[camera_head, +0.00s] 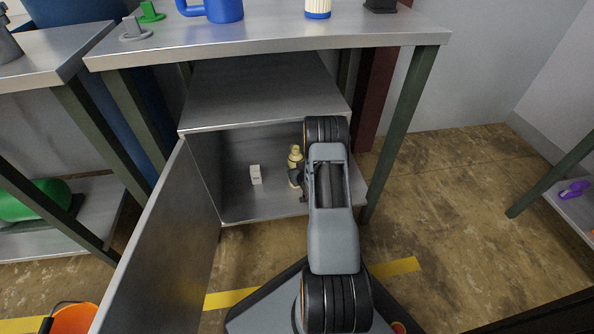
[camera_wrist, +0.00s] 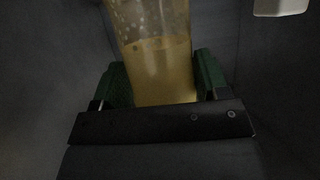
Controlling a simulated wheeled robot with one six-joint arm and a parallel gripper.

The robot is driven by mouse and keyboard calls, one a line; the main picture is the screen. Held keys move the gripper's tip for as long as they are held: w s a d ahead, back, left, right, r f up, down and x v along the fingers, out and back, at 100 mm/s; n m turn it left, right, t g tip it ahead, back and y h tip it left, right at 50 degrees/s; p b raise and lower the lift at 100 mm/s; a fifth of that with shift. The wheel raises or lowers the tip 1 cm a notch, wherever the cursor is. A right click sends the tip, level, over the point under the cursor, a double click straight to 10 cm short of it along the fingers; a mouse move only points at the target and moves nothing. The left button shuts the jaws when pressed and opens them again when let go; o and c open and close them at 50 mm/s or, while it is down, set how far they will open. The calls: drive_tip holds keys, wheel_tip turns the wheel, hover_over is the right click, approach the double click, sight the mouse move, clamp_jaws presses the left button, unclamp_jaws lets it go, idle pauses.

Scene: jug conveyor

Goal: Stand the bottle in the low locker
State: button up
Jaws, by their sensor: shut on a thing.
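The bottle (camera_head: 294,160) is pale yellow and stands about upright inside the low locker (camera_head: 232,218), in its right half. The locker is a grey metal box under the table, with its door (camera_head: 165,245) swung open to the left. In the wrist view the bottle (camera_wrist: 160,60) is clear with yellow contents, between the green pads of my gripper (camera_wrist: 162,88). My gripper is shut on it. In the head view my arm hides most of the gripper (camera_head: 299,180). I cannot tell whether the bottle's base touches the locker floor.
A small white box (camera_head: 255,174) stands in the locker left of the bottle; its corner shows in the wrist view (camera_wrist: 280,6). The table (camera_head: 270,38) above holds a blue jug (camera_head: 222,10) and other items. An orange bucket (camera_head: 72,318) is at the lower left.

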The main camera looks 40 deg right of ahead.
drive_tip(key=shift+f, duration=0.1)
drive_tip(key=o, duration=1.1)
